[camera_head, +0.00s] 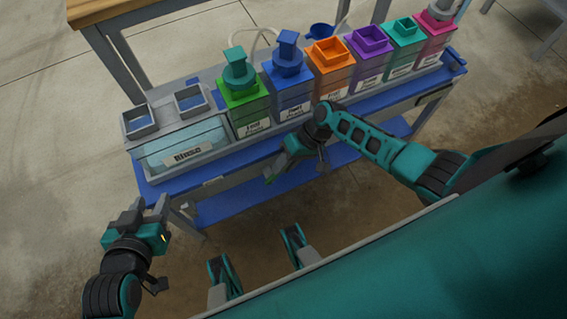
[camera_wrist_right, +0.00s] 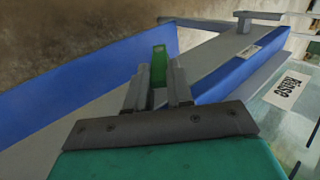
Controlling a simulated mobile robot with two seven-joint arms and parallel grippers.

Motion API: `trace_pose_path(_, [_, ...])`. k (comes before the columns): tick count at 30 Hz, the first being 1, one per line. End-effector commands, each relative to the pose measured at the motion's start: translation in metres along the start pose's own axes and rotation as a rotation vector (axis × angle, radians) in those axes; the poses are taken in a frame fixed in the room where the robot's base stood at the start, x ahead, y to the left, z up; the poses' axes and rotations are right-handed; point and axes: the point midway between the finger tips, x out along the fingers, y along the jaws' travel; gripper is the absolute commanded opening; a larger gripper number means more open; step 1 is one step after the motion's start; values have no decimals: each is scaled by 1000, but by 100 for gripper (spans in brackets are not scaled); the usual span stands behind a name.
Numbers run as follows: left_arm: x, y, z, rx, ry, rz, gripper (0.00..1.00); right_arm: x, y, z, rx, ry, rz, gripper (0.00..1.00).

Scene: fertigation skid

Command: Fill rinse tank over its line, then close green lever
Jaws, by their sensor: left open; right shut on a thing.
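The clear rinse tank (camera_head: 188,148), labelled Rinse, stands at the left end of the blue cart and looks pale blue inside; I cannot make out its line. Its side and label also show in the right wrist view (camera_wrist_right: 285,92). My right gripper (camera_head: 272,172) is in front of the cart, below the green container. In the right wrist view its fingers (camera_wrist_right: 160,88) are shut on the green lever (camera_wrist_right: 160,62), whose green end stands up between them. My left gripper (camera_head: 146,208) is open and empty, in front of the cart's left end, apart from the tank.
A wooden table (camera_head: 130,18) stands behind. The floor at left is clear.

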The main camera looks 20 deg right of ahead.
Motion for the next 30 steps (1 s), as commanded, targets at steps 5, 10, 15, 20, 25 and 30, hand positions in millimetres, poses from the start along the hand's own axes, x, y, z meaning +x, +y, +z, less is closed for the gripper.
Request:
trace_pose_path(5, [1,0,-1,-1,3,0,43,1,0,2,-1,-5,-1,0])
trace_pose_path(10, [2,1,-3,-5,7,0,43,1,0,2,-1,-6,0,22])
trace_pose_path(15, [2,2,-3,-10,8,0,43,1,0,1,0,-5,0,38])
trace_pose_path(20, [2,2,-3,-10,7,0,43,0,0,1,0,-3,0,47])
trace_pose_path(25, [2,2,-3,-10,6,0,43,-1,0,0,0,-2,0,47])
trace_pose_path(30, [-3,2,-9,-9,5,0,43,-18,0,0,1,0,2,47])
